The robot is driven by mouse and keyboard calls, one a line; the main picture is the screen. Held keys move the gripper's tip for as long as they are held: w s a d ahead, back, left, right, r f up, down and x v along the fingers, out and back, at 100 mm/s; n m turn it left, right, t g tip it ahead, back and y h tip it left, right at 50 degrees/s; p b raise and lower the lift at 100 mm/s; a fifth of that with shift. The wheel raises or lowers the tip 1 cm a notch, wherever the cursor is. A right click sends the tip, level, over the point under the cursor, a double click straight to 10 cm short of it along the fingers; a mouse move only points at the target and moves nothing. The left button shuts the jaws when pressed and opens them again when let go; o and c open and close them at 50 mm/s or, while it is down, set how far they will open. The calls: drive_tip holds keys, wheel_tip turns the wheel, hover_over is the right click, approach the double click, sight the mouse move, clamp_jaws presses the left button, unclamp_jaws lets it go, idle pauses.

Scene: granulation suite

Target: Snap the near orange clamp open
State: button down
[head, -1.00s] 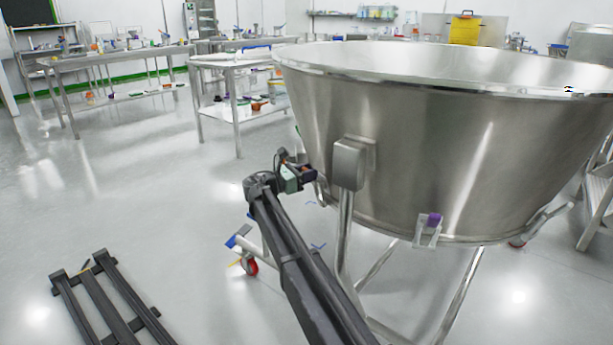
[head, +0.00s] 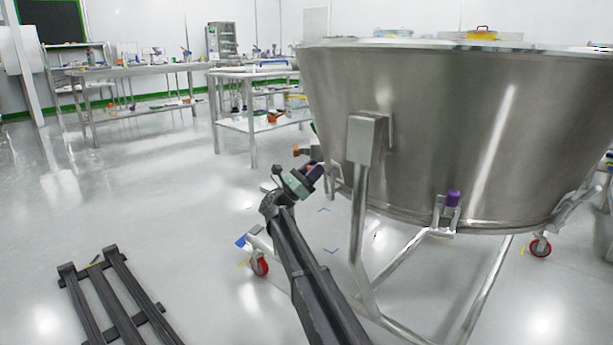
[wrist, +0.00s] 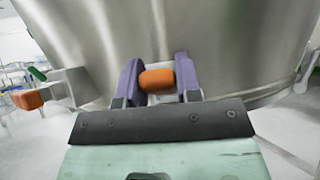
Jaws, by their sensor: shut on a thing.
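An orange clamp handle (wrist: 156,79) sits between the two purple fingers of my gripper (wrist: 159,72) in the wrist view, against the steel bowl wall (wrist: 215,35). My gripper is shut on this handle. In the head view, my gripper (head: 316,172) is at the lower left side of the large steel bowl (head: 440,130), and the held handle is hidden there. A second orange handle (wrist: 28,99) stands out from the bowl at the left of the wrist view. It also shows in the head view (head: 301,151), just beyond my gripper.
A grey box on a leg (head: 367,139) stands close to the right of my gripper. A purple-topped clamp (head: 453,199) is on the bowl's lower front. The bowl's frame has red wheels (head: 260,266). Benches (head: 250,125) stand behind at left, with open floor before them.

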idle(0.4)
drive_tip(key=c, duration=0.8)
unclamp_jaws()
drive_tip(key=shift+a+f, duration=0.15)
drive_tip(key=s+a, duration=0.4)
drive_tip(key=a, duration=0.8)
drive_tip(key=shift+s+f+b, duration=0.2)
drive_tip(key=shift+f+b, duration=0.05)
drive_tip(key=shift+b, duration=0.15)
drive_tip(key=shift+c, duration=0.3)
